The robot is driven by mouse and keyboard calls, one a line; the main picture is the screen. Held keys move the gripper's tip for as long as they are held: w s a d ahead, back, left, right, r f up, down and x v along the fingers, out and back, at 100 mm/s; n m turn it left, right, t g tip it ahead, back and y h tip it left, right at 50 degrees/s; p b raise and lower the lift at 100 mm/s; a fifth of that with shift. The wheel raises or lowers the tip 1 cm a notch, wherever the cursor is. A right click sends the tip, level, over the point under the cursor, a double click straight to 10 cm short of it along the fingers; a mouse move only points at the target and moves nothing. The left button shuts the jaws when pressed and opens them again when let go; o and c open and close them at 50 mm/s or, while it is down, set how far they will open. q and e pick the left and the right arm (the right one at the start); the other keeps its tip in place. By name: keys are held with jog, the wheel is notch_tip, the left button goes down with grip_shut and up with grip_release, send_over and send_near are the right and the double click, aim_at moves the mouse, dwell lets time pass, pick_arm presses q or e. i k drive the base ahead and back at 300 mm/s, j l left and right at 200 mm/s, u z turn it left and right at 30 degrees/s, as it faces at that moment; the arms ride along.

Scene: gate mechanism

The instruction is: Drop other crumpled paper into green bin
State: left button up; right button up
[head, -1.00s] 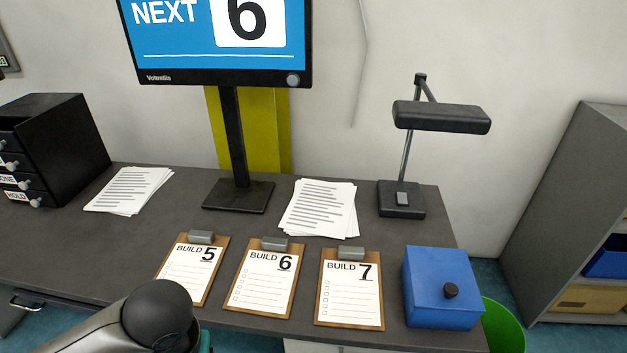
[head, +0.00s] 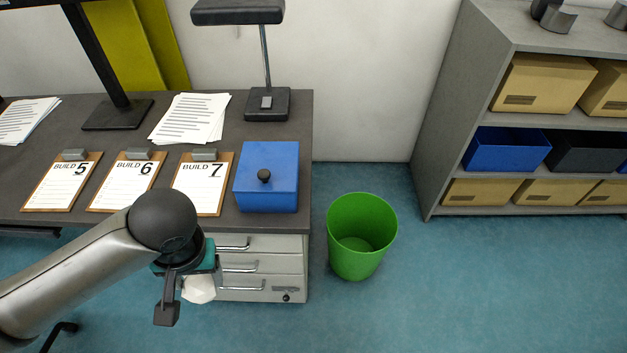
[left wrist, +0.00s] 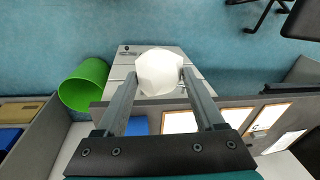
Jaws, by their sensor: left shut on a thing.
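The crumpled paper (head: 199,289) is a white ball held by my left gripper (head: 182,296) in front of the desk drawers. In the left wrist view the paper (left wrist: 159,72) sits between the two fingertips of my left gripper (left wrist: 158,78), which is shut on it. The green bin (head: 362,236) stands upright on the floor, to the right of the desk and of my left gripper. Its visible inside looks empty. The bin also shows at the left of the left wrist view (left wrist: 82,86). My right gripper is not in view.
The grey desk (head: 225,225) bears three clipboards, papers, a lamp (head: 267,103) and a blue box (head: 267,178) near its right edge. A shelf unit (head: 437,130) with boxes stands right of the bin. Blue floor is clear in front of the bin.

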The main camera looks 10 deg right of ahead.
aim_at(358, 249)
jog(key=i+l, duration=0.2)
jog(key=l, duration=0.2)
jog(key=i+l+z, duration=0.1)
jog(key=l, duration=0.25)
jog(key=i+l, duration=0.3)
jog(key=i+l+z, duration=0.15)
jog(key=l, duration=0.3)
jog(key=i+l, duration=0.1)
jog(key=i, duration=0.2)
